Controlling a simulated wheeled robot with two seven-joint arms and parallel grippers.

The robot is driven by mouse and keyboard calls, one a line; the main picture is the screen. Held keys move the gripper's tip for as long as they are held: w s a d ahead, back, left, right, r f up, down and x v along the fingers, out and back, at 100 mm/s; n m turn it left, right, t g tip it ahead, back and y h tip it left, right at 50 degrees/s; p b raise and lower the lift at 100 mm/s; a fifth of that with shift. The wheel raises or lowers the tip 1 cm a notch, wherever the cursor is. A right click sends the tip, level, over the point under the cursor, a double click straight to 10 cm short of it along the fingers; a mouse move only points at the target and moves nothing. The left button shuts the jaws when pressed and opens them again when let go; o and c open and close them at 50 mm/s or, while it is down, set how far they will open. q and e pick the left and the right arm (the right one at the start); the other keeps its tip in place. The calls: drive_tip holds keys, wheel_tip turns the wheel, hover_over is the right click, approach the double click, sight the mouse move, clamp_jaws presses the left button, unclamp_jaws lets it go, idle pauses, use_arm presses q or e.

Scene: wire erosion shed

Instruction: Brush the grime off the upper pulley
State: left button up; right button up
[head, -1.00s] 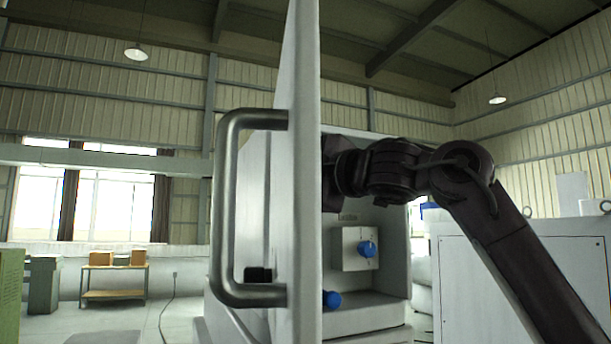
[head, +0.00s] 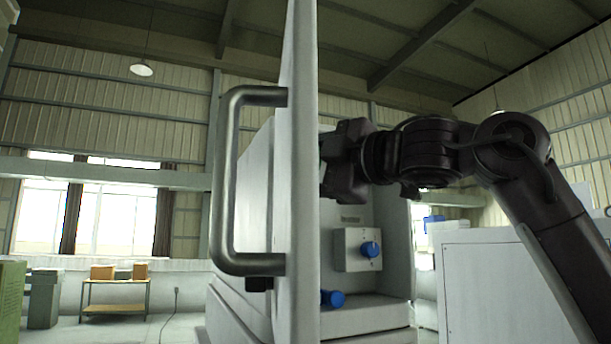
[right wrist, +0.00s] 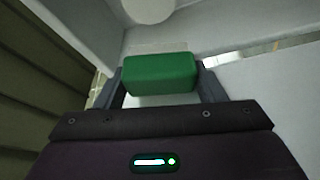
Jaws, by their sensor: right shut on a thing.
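My right gripper (right wrist: 160,82) is shut on a green block (right wrist: 160,72), which sits between its two dark fingers in the right wrist view. The block looks like the body of a brush, but no bristles show. A pale round shape (right wrist: 149,8) is cut off at the top of that view, beyond the block; I cannot tell whether it is the upper pulley. In the head view my right wrist reaches in from the right to the machine's open front, and the fingers are hidden behind the door edge. No pulley shows clearly there. My left gripper is out of view.
The machine door (head: 304,200) stands edge-on in front of me with a large metal handle (head: 229,180). Inside the machine are a white box with a blue knob (head: 370,249) and a lower blue knob (head: 332,298). A white cabinet (head: 490,285) stands at the right.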

drive_tip(key=shift+s+r, duration=0.1)
drive_tip(key=s, duration=0.1)
drive_tip(key=s+d+b, duration=0.1)
drive_tip(key=s, duration=0.1)
drive_tip(key=shift+d, duration=0.1)
idle(0.4)
drive_tip(key=shift+w, duration=0.2)
drive_tip(key=shift+s, duration=0.1)
idle(0.4)
